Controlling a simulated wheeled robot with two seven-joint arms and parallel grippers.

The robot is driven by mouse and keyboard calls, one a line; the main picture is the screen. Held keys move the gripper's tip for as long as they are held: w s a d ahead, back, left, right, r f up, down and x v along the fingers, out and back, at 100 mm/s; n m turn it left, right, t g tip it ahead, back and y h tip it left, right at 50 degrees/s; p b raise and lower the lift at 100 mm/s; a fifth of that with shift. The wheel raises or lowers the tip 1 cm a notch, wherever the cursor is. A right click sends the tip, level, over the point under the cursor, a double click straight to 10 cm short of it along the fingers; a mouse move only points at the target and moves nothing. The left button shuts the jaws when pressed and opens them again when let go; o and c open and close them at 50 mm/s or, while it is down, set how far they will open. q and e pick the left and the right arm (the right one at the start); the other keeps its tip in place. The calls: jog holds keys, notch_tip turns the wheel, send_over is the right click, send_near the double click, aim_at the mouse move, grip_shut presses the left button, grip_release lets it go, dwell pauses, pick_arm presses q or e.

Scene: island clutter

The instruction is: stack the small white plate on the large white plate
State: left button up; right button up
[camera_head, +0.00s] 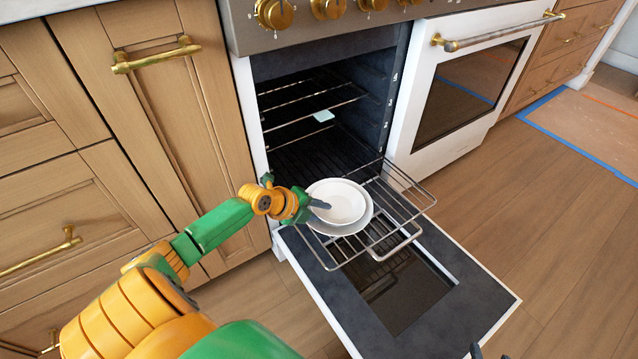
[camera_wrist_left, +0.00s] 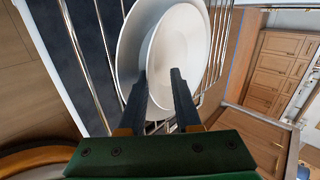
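The small white plate (camera_head: 343,199) lies over the large white plate (camera_head: 352,229), slightly off-centre, on the pulled-out oven rack. In the left wrist view the small plate (camera_wrist_left: 182,45) overlaps the large plate (camera_wrist_left: 130,45), whose rim shows on the left. My left gripper (camera_head: 318,203) is at the small plate's left edge. In the wrist view its two dark fingers (camera_wrist_left: 159,78) stand apart over the near rim, with a clear gap between them. Whether they touch the plate is unclear. Dark tips at the bottom edge, likely my right gripper (camera_head: 477,350), barely show.
The wire rack (camera_head: 403,198) extends over the lowered oven door (camera_head: 470,300). A small pale-blue item (camera_head: 323,116) sits on an inner rack. Wooden cabinets (camera_head: 165,100) stand on the left, a second white oven door (camera_head: 462,90) on the right.

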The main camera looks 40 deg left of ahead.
pick_arm(q)
jog(key=shift+s+f, duration=0.2)
jog(key=shift+f, duration=0.1)
